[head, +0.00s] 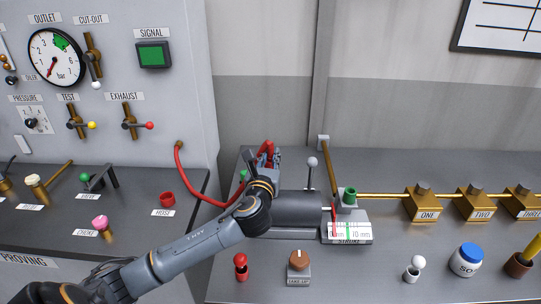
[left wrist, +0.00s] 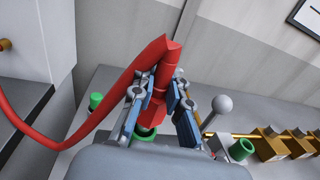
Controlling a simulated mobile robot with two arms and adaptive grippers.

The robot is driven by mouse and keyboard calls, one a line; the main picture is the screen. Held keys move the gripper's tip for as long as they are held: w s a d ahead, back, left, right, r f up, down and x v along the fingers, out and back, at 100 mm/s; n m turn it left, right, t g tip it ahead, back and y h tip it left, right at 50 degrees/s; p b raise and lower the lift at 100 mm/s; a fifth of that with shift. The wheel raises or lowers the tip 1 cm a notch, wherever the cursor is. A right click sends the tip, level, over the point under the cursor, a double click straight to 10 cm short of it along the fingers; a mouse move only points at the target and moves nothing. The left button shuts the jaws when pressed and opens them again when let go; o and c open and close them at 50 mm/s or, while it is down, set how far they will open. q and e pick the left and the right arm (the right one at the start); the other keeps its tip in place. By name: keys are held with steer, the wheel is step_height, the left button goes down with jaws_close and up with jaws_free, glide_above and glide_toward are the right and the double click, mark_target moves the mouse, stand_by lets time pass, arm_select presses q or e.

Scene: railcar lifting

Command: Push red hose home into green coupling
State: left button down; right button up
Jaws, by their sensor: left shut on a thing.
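The red hose (head: 190,184) runs from a brass outlet on the grey cabinet, loops down and rises to my left gripper (head: 266,160). In the left wrist view my left gripper (left wrist: 155,100) is shut on the red hose's end piece (left wrist: 158,93), which points down. Directly below it is a green coupling (left wrist: 147,134), with the red lower end at or just above its ring; I cannot tell how deep it sits. Another green fitting (left wrist: 96,100) stands to the left, and a third green ring (left wrist: 241,149) to the right. My right gripper is not in view.
A dark cylinder (head: 297,207) with a grey ball lever (head: 312,162) lies right of my gripper. A white gauge plate (head: 348,233) is beyond it. A red knob (head: 241,265) and a take-up knob (head: 299,260) stand at the bench front. Brass blocks (head: 424,204) line the right.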

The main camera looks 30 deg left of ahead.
arm_select(q)
steer(key=shift+f+b, duration=0.4)
steer(key=shift+f, duration=0.35)
steer(key=c, duration=1.3)
jaws_free()
steer(key=shift+o, duration=0.2)
steer(key=v, duration=1.2)
steer(key=shift+s, duration=0.1)
